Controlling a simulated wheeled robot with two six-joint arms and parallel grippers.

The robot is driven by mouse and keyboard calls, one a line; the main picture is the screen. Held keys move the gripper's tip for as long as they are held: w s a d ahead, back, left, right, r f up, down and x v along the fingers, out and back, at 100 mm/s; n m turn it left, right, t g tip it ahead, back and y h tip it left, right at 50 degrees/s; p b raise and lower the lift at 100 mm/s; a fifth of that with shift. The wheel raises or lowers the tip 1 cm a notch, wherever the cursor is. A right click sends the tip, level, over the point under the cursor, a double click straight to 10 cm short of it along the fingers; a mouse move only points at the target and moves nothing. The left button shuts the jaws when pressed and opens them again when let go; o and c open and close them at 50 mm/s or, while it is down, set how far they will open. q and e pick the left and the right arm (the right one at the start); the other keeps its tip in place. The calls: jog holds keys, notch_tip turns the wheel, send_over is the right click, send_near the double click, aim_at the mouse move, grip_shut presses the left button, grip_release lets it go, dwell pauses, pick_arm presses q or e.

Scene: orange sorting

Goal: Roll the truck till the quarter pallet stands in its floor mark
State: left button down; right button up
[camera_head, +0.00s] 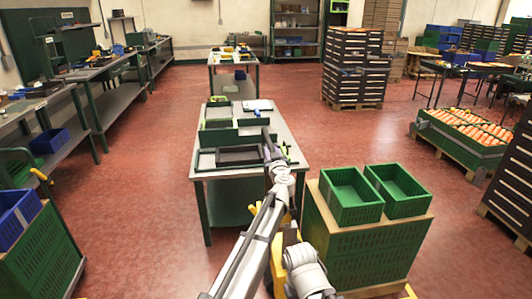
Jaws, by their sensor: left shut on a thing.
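A stack of green crates (372,256) with two empty open green crates (350,196) on top stands at the lower right, probably on the quarter pallet; its foot is mostly cut off. Yellow parts (289,246) show low between my arm and this stack; they may belong to the truck, which is largely hidden. My left gripper (272,150) is stretched forward over the near end of the workbench, shut on a thin dark bar; whether the bar is the truck's handle I cannot tell. No floor mark shows clearly.
A workbench (240,172) with dark trays stands straight ahead. Benches line the left wall, and a stack with a blue crate (14,216) stands lower left. A pallet of oranges (467,131) and dark crate stacks (355,66) stand right. Red floor (145,190) is open left of the workbench.

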pick_arm(q)
jog(key=shift+w+d, duration=0.15)
jog(key=shift+d, duration=0.1)
jog(key=c, duration=0.7)
grip_release()
jog(key=shift+d, duration=0.15)
jog(key=v, duration=0.7)
jog(key=shift+s, duration=0.4)
